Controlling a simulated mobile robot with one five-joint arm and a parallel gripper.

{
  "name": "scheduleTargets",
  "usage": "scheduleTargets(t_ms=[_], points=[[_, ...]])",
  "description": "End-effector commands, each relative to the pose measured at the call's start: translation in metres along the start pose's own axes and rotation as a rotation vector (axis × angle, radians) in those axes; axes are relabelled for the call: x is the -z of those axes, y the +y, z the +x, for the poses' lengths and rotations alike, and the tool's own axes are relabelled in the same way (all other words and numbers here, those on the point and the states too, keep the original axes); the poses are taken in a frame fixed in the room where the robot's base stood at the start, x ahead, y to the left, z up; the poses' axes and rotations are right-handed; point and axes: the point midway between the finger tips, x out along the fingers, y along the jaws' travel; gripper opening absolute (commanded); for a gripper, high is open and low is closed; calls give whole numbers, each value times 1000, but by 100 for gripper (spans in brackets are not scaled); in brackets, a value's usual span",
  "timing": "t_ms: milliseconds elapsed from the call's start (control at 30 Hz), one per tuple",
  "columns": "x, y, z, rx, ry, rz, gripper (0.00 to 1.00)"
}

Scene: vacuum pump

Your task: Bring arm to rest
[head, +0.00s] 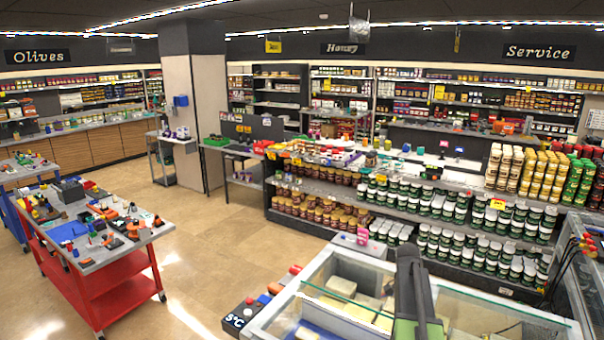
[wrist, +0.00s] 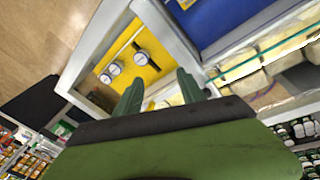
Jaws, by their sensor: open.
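My arm (head: 412,290) rises at the bottom of the head view, dark grey with a green part, in front of a glass-topped display case (head: 345,290). In the wrist view my gripper (wrist: 159,84) shows two green fingers spread apart with nothing between them. Past the fingers is a white-framed box with a yellow panel (wrist: 136,56) carrying several round white pieces. I cannot tell a vacuum pump apart in either view.
A red cart (head: 100,280) loaded with small tools stands at the left. Shelves of jars (head: 440,215) run behind the case. The tiled floor (head: 205,245) between cart and shelves is clear. In the wrist view a blue panel (wrist: 225,22) lies beyond the fingers.

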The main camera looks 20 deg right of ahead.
Motion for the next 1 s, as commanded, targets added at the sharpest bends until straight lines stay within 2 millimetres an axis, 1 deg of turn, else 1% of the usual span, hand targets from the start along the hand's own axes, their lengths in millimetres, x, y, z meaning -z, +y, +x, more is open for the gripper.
scheduleTargets(t_ms=[33,67,100,167,200,267,300,367,400,600,633,667,700,767,867,967,1000], points=[[-46,-20,-9,32,4,-138,47],[-70,-32,-14,52,6,-221,47],[-101,-46,-21,78,11,-332,47],[-148,-63,-30,115,18,-495,47],[-176,-72,-35,139,22,-596,47],[-216,-82,-42,171,31,-738,47],[-241,-87,-46,189,36,-822,47],[-275,-92,-52,216,44,-942,47],[-296,-94,-55,233,50,-1014,47],[-392,-91,-68,308,79,-1347,47],[-405,-90,-70,319,84,-1394,47],[-402,-96,-48,314,81,-1381,47],[-401,-99,-34,310,77,-1375,47],[-404,-101,-18,306,72,-1374,47],[-408,-104,12,300,65,-1374,47],[-416,-108,47,294,57,-1377,47],[-418,-110,63,290,53,-1377,47]])
